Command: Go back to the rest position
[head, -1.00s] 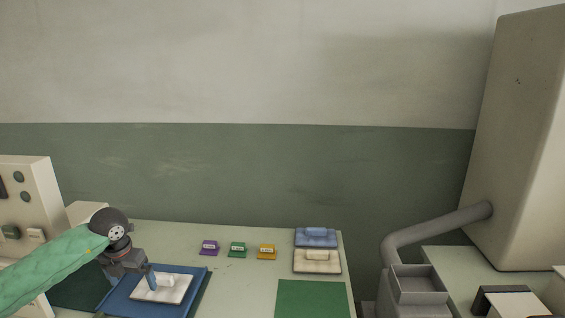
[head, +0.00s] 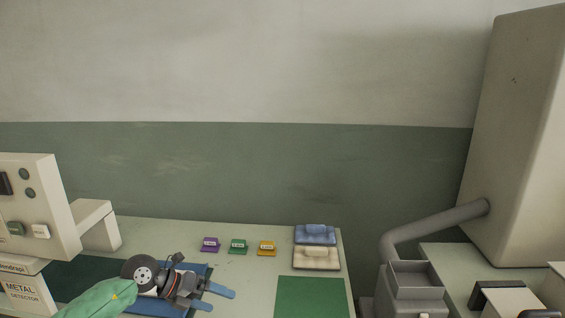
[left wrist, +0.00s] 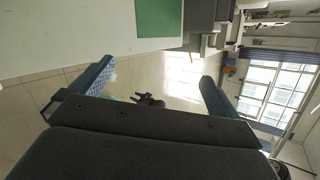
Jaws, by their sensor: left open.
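My left gripper (head: 219,298) is at the lower left of the head view, above the blue mat (head: 205,271) on the table. Its two blue fingers are apart with nothing between them. In the left wrist view the open fingers (left wrist: 152,84) frame only the floor and the room beyond. The white tray seen on the mat earlier is hidden behind my left arm now. My right gripper does not show clearly in either view.
Purple (head: 210,245), green (head: 238,246) and yellow (head: 267,248) labelled blocks stand along the table. Blue (head: 315,236) and beige (head: 316,259) folded pieces lie at its right end, behind a green mat (head: 312,297). A metal detector (head: 28,292) stands at left.

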